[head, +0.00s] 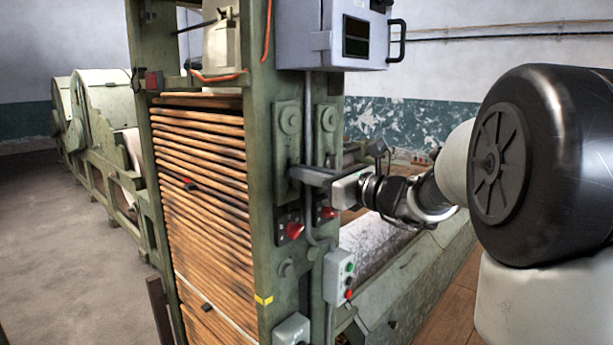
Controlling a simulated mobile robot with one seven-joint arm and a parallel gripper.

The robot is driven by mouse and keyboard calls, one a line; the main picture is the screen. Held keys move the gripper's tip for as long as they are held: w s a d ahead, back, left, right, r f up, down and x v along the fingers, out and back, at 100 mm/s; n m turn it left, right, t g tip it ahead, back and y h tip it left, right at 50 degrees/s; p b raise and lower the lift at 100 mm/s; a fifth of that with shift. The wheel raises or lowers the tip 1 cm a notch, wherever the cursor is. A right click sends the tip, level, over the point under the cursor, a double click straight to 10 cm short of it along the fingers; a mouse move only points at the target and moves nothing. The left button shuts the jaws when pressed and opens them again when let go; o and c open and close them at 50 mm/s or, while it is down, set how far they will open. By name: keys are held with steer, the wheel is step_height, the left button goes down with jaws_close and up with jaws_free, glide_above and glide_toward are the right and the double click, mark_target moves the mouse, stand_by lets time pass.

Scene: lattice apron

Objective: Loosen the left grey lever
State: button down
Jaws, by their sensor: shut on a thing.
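The left grey lever (289,147) is on the front of a green machine post, a flat upright piece below a round boss. The fingers hide the gripped part, and the exact contact is too small to make out.
Red knobs (294,231) sit just below my gripper, with a push-button box (339,276) lower down. A grey control cabinet (331,36) with a handle hangs above. Wooden slats (205,200) fill the frame at left. Open floor (60,240) lies further left.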

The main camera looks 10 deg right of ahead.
steer(key=shift+s+a+f+n+b, duration=0.1)
steer(key=shift+a+f+n+b, duration=0.05)
steer(key=shift+n+b, duration=2.15)
steer(key=shift+s+a+f+n+b, duration=0.15)
steer(key=shift+n+b, duration=1.35)
steer(key=shift+b, duration=1.5)
steer(key=shift+s+a+f+n+b, duration=0.1)
steer(key=shift+a+n+b, duration=0.05)
steer(key=shift+n+b, duration=2.15)
steer(key=shift+m+b, duration=0.3)
steer(key=shift+b, duration=0.15)
steer(key=shift+r, duration=0.1)
steer(key=c, duration=1.8)
jaws_free()
steer(key=p+v, duration=0.1)
steer(key=v, duration=1.6)
steer(key=shift+s+d, duration=0.15)
